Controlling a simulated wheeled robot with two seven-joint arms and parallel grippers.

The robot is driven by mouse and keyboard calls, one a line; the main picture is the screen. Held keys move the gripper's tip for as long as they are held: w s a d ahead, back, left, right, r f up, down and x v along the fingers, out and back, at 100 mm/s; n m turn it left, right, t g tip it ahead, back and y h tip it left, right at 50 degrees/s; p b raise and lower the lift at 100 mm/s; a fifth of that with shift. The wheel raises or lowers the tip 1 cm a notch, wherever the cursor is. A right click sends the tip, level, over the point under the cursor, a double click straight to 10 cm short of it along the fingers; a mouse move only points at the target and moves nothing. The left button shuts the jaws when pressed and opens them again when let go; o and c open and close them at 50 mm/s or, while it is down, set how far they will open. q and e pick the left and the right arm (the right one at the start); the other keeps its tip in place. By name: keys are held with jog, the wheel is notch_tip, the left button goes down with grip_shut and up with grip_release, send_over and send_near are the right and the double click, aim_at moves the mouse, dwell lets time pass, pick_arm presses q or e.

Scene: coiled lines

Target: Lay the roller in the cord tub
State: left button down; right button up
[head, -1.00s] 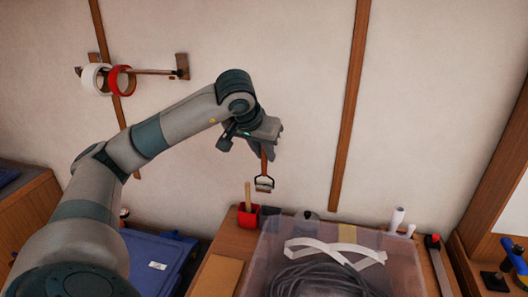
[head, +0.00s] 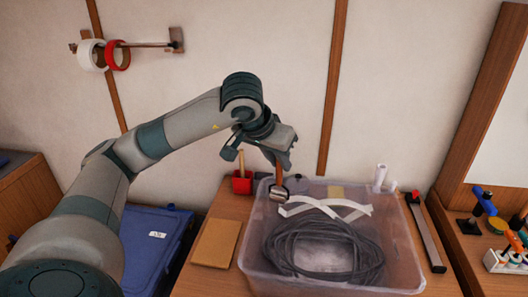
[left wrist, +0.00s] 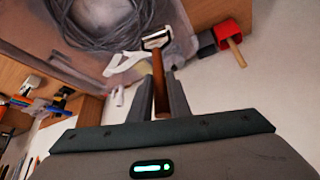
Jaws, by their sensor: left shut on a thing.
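The roller (head: 279,193) has a brown handle, a wire frame and a pale metallic head. My left gripper (head: 284,158) is shut on its handle, and the head hangs below. In the left wrist view the handle (left wrist: 158,78) sits between the two fingers of the gripper (left wrist: 162,95). The cord tub (head: 256,238) is a translucent plastic bin on the bench. It holds coiled grey cord (head: 322,250) and a white looped strip (head: 325,207). In the head view the roller overlaps the tub's back left corner; its height above the rim is unclear. My right gripper is not in view.
A red holder with a wooden handle (head: 242,184) stands behind the tub's left corner. A tan board (head: 216,243) lies left of the tub and a long dark tool (head: 426,230) lies right. White cylinders (head: 381,177) stand behind. A blue lidded box (head: 155,243) is further left.

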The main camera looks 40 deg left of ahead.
pick_arm(q)
jog(key=s+d+f+m+h+b, duration=0.1)
jog(key=s+d+f+m+b, duration=0.1)
jog(key=d, duration=0.6)
jog(key=s+d+f+m+h+b, duration=0.1)
jog(key=s+d+f+m+b, duration=0.1)
jog(key=d, duration=0.6)
notch_tip(320, 180, down, 2)
jog(key=shift+s+f+b, duration=0.15)
jog(key=shift+s+b, duration=0.15)
jog(key=shift+b, duration=0.45)
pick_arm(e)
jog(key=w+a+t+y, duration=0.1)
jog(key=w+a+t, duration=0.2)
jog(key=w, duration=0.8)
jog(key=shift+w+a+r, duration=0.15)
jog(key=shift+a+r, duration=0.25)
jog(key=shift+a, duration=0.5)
